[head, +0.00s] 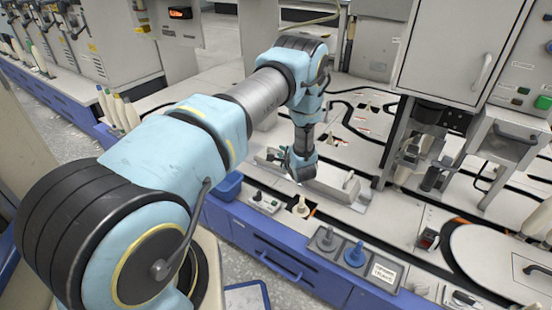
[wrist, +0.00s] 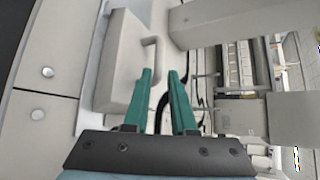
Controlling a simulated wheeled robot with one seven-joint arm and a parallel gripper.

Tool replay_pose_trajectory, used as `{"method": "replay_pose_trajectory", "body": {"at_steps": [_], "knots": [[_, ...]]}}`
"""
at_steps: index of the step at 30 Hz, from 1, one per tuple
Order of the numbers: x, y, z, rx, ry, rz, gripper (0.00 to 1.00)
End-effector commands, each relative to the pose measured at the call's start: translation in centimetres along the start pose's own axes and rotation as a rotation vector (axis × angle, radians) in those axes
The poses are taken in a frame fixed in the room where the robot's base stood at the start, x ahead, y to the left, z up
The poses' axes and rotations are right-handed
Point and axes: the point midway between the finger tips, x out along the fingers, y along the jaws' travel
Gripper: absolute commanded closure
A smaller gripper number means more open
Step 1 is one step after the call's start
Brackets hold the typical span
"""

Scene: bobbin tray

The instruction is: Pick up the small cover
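The small cover is a pale grey box-like lid with a raised bar handle; it fills the upper left of the wrist view (wrist: 118,60). In the head view it appears to be the pale piece with a small handle (head: 338,186), just right of my wrist. My gripper (wrist: 160,73) has two green fingers, apart with nothing between them. The fingertips point toward the cover near the lower end of its handle (wrist: 151,58); whether they touch it I cannot tell.
A larger pale cover (head: 490,262) with a dark handle lies at the right. A grey cabinet (head: 455,50) on posts stands behind. Along the front edge are a blue bin (head: 228,186), a cream bobbin holder (head: 301,206) and a grey tray with a blue peg (head: 355,254).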

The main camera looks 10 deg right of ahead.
Motion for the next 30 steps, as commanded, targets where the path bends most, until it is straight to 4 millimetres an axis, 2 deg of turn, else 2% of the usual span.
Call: {"method": "replay_pose_trajectory", "body": {"at_steps": [4,9,17,24,30], "knots": [[2.5,0.4,0.2,-0.004,-0.003,0.003,0.76],[4.3,0.3,0.1,-0.002,-0.001,0.001,0.76],[4.5,0.2,0.1,-0.001,0.001,0.001,0.76],[4.5,0.2,0.1,-0.001,0.0,0.001,1.0],[4.5,0.2,0.1,-0.001,0.0,0.001,1.0]]}}
